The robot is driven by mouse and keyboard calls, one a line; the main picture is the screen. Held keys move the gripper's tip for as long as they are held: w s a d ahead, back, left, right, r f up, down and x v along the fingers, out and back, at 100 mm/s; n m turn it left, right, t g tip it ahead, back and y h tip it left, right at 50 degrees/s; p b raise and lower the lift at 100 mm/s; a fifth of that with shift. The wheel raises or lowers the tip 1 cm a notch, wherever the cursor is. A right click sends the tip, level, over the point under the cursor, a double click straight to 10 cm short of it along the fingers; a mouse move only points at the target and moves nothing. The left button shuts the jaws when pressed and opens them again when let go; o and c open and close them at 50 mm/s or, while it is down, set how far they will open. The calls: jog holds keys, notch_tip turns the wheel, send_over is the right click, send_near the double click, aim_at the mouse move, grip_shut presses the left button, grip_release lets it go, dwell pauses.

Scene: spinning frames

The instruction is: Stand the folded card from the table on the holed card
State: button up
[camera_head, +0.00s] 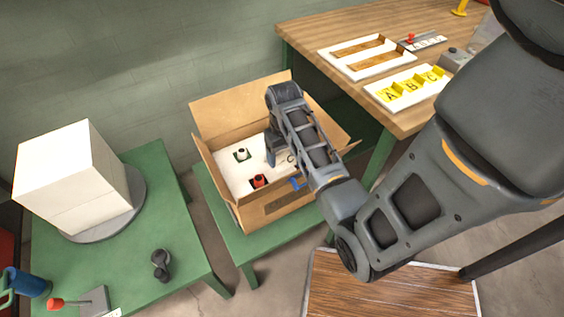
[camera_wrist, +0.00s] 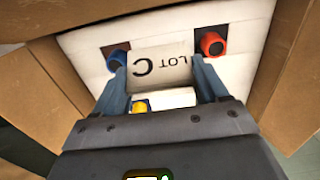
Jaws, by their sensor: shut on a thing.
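The white holed card (camera_head: 228,172) lies inside an open cardboard box (camera_head: 262,213); it fills the back in the wrist view (camera_wrist: 90,42). A red part (camera_head: 258,181) sits in one square hole and shows in the wrist view (camera_wrist: 212,45) beside a blue part (camera_wrist: 117,58) in another hole. My gripper (camera_wrist: 162,78) reaches down into the box. It is shut on a white folded card (camera_wrist: 165,98), which spans between the fingers. A panel reading "LOT C" (camera_wrist: 150,66) shows between the fingertips; I cannot tell whether the folded card touches the holed card.
The box flaps stand open around my arm. A wooden table (camera_head: 300,35) at the right carries a white board with yellow lettered tags (camera_head: 405,92) and a slotted white board (camera_head: 350,45). A green table (camera_head: 180,215) at the left bears a large white block (camera_head: 70,170).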

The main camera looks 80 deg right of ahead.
aim_at(282, 164)
jog(key=shift+w+f, duration=0.15)
jog(key=shift+a+f, duration=0.1)
jog(key=shift+f, duration=1.85)
jog(key=shift+f, duration=0.3)
jog(key=shift+f, duration=0.35)
jog(key=o, duration=1.1)
jog(key=shift+r, duration=0.1)
notch_tip(282, 164, up, 13)
jog(key=shift+r, duration=0.1)
